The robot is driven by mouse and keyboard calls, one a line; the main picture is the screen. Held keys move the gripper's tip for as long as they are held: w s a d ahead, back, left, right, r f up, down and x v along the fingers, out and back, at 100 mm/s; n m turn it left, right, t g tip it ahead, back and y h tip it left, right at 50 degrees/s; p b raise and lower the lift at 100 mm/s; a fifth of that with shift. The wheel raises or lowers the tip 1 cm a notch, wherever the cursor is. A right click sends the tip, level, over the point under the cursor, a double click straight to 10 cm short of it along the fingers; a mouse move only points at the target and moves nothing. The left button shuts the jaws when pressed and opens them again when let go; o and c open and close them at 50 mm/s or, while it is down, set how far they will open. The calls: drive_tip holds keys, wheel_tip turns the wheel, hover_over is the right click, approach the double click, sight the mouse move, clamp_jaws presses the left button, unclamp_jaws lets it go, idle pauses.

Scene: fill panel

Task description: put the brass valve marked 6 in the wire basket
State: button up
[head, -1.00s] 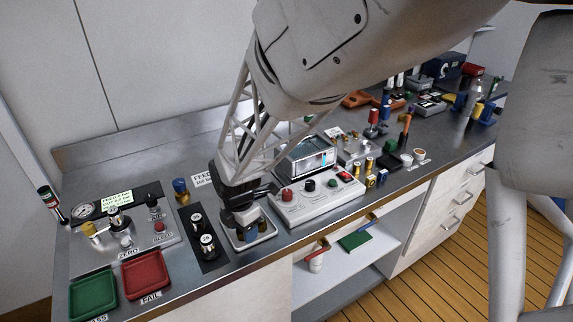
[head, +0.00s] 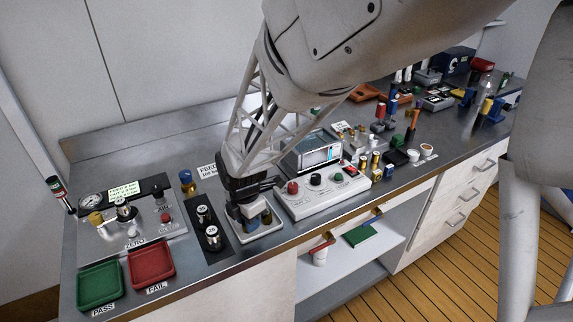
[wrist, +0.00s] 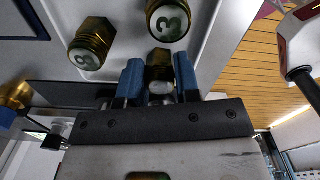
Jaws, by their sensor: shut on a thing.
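My gripper (wrist: 160,85) shows at the bottom of the wrist view, its two blue fingers closed on a brass threaded part (wrist: 159,65). No number can be read on the held part. I cannot make out a wire basket or a 6 in either view.
A white instrument box (head: 318,196) stands just right of my gripper. A black strip with two round fittings (head: 208,228) lies to the left, beyond it the red FAIL tray (head: 152,263) and green PASS tray (head: 99,285). The bench's front edge is close.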

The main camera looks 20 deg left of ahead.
drive_tip(key=shift+r, duration=0.15)
drive_tip(key=shift+r, duration=1.45)
drive_tip(key=shift+s+d+r, duration=0.2)
drive_tip(key=shift+s, duration=0.05)
drive_tip(key=s+d+r, duration=0.1)
drive_tip(key=s+d, duration=0.9)
drive_tip(key=s, duration=0.1)
drive_tip(key=shift+s+d+r, duration=0.15)
drive_tip(key=shift+d+r, duration=0.05)
